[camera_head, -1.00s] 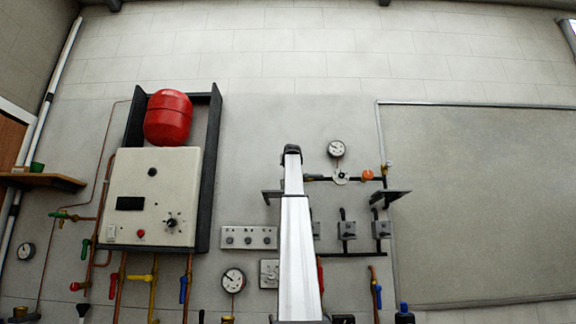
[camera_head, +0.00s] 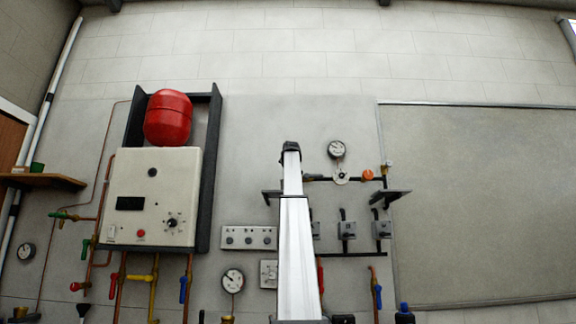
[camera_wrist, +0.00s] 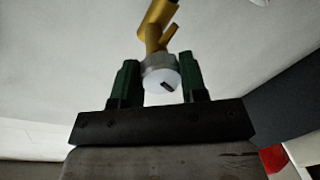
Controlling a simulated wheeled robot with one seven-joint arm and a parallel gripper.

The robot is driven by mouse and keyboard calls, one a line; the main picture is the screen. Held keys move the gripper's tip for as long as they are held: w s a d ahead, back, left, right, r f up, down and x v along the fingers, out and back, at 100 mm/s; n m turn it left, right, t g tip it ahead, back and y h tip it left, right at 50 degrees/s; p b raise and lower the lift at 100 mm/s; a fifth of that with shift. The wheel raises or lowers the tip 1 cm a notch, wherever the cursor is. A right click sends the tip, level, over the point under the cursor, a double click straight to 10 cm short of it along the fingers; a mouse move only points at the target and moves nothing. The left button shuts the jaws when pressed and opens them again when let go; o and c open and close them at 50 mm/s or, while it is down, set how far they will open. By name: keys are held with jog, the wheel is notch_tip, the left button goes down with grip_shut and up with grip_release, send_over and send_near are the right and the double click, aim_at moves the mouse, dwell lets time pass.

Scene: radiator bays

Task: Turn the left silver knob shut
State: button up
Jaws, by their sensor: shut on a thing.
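In the wrist view a silver knob (camera_wrist: 161,75) with a white face and a dark mark sits between the two green fingers of my gripper (camera_wrist: 160,82). The gripper is shut on the knob's sides. The knob is on a brass valve body (camera_wrist: 158,30) that runs up out of the picture. In the head view my silver arm stands upright in the middle. The gripped knob cannot be made out there, and I cannot tell from these views which of the silver knobs it is.
In the head view a white boiler box (camera_head: 151,198) with a red tank (camera_head: 168,118) is on the wall at left. A gauge (camera_head: 337,149), an orange knob (camera_head: 367,175) and dark shelf brackets (camera_head: 390,197) are right of my arm. A grey board (camera_head: 480,200) fills the right.

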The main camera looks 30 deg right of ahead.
jog(key=shift+n+g, duration=0.3)
jog(key=shift+n, duration=1.5)
jog(key=o, duration=0.9)
jog(key=shift+a, duration=0.1)
